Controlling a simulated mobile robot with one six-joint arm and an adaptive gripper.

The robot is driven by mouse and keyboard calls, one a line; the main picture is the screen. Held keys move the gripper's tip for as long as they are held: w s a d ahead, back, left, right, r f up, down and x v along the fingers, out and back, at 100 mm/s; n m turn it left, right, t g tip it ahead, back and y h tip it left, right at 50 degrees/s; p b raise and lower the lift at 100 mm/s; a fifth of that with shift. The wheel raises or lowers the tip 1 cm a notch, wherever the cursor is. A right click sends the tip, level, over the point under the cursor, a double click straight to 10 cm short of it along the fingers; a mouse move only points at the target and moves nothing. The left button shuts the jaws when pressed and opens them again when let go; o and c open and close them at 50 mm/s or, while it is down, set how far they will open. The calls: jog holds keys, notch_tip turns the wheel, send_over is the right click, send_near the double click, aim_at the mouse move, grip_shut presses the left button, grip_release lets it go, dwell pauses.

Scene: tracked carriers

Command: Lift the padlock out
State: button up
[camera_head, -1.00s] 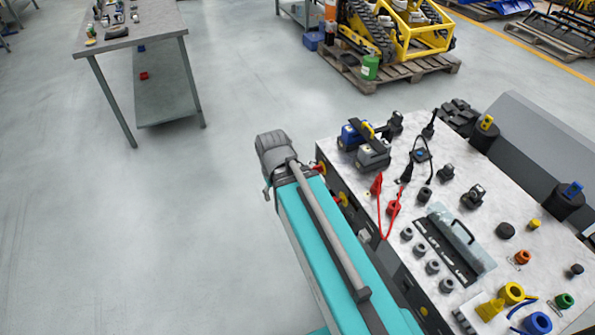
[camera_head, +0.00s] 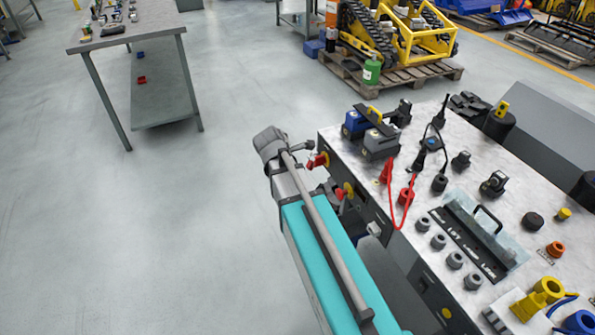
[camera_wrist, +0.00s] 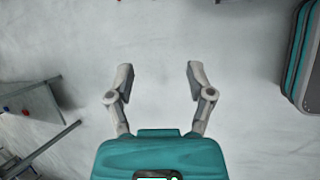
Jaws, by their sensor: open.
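My gripper (camera_wrist: 160,75) is open in the wrist view, with its two fingers apart and bare floor between and beyond them. In the head view my arm's end is beside the near left corner of the control bench (camera_head: 470,150). Two red-and-yellow switches (camera_head: 318,160) (camera_head: 345,190) are on the bench's front face, close to my arm. I cannot make out a padlock for certain; parts of the front face are hidden behind my arm.
The bench top carries a blue-grey battery pair (camera_head: 380,145), a red cable (camera_head: 402,210), several grey knobs (camera_head: 440,242) and a handled plate (camera_head: 480,235). A grey table (camera_head: 155,25) stands at the far left. A pallet (camera_head: 420,78) bears yellow machinery. The floor left of my arm is clear.

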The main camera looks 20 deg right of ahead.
aim_at(309, 165)
jog(key=w+d+f+n+t+h+b, duration=0.1)
jog(key=w+d+f+n+b, duration=0.3)
jog(key=n, duration=0.5)
jog(key=shift+w+d+f+t+h+b, duration=0.35)
jog(key=shift+w+h+b, duration=0.45)
jog(key=shift+w+b, duration=0.45)
jog(key=shift+w+a, duration=0.1)
jog(key=shift+w, duration=0.05)
jog(key=shift+f, duration=0.1)
jog(key=b+x, duration=0.8)
jog(key=x, duration=0.3)
jog(key=shift+w+f, duration=0.1)
jog(key=shift+f, duration=0.1)
jog(key=shift+b+x, duration=0.7)
jog(key=shift+x, duration=0.45)
jog(key=shift+r, duration=0.15)
jog(key=shift+c, duration=0.2)
grip_shut()
